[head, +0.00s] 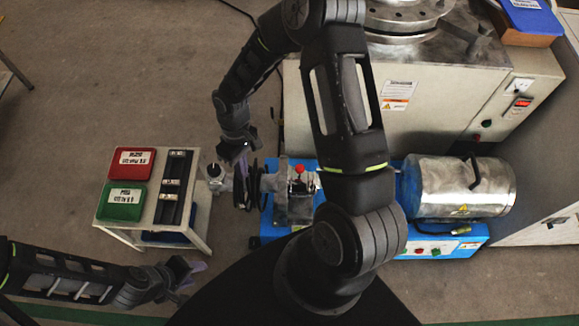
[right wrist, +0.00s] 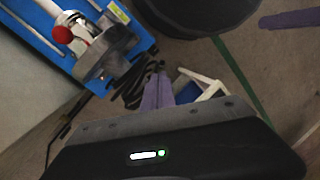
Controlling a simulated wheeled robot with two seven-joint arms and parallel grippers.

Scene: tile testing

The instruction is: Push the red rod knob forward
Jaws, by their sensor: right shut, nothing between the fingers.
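The red rod knob (head: 299,168) is a small red ball on a metal fixture (head: 294,198) on the blue machine. It also shows at the upper left of the right wrist view (right wrist: 62,34). My right gripper (head: 240,160) is left of the knob and apart from it, above the dark cables at the machine's left end. Its purple fingers (right wrist: 158,92) are shut with nothing between them. My left gripper (head: 190,279) is at the lower left, its purple fingers apart and empty, away from the knob.
A small white table (head: 202,222) with a red tray (head: 132,162), a green tray (head: 122,202) and dark holders stands left of the machine. A metal cylinder (head: 462,187) lies at the machine's right. A large cabinet (head: 400,110) stands behind. My right arm crosses above the machine.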

